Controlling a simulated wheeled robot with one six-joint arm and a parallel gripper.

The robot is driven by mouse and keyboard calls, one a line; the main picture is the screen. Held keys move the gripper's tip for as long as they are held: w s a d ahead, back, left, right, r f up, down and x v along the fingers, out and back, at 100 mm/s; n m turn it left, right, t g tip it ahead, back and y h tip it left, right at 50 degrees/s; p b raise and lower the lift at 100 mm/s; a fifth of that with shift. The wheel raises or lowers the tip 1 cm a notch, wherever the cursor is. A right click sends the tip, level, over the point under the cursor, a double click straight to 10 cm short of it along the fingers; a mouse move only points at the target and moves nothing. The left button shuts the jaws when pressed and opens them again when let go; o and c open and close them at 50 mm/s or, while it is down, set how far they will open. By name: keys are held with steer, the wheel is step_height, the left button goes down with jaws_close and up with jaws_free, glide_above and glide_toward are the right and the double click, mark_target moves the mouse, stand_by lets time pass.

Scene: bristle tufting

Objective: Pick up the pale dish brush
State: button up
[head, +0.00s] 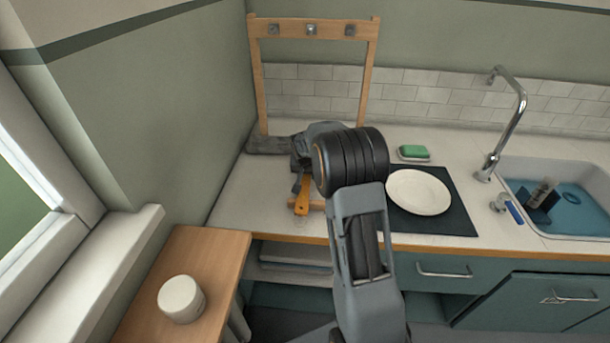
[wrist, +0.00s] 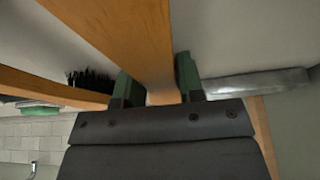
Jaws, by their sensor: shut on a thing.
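My gripper (head: 301,188) is low over the counter, left of the plate, and my arm hides much of it in the head view. In the wrist view its green fingers (wrist: 157,87) are shut on an orange-brown wooden handle (wrist: 140,40), which runs up to the top left. The handle's orange end also shows below the gripper in the head view (head: 302,203). Black bristles (wrist: 90,78) show left of the fingers, near another wooden bar (wrist: 50,92). I cannot tell whether they belong to the held piece, nor which piece is the pale dish brush.
A wooden rack (head: 259,80) with several hooks stands behind. A white plate (head: 418,192) lies on a dark mat (head: 452,218), with a green sponge (head: 414,151) behind it. The sink (head: 548,228) is at right. A white round jar (head: 181,298) stands on a wooden side table (head: 205,250).

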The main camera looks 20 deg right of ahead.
mark_target(309, 182)
steer(key=shift+r, duration=0.1)
steer(key=shift+r, duration=0.65)
steer(key=v, duration=0.3)
steer(key=s+v, duration=0.1)
steer(key=v, duration=0.2)
steer(key=s+v, duration=0.1)
steer(key=v, duration=0.2)
steer(key=shift+d+f, duration=0.2)
steer(key=s+a+r, duration=0.2)
steer(key=s+r, duration=0.1)
steer(key=s, duration=0.5)
steer(key=shift+s+r, duration=0.3)
steer(key=shift+a, duration=0.1)
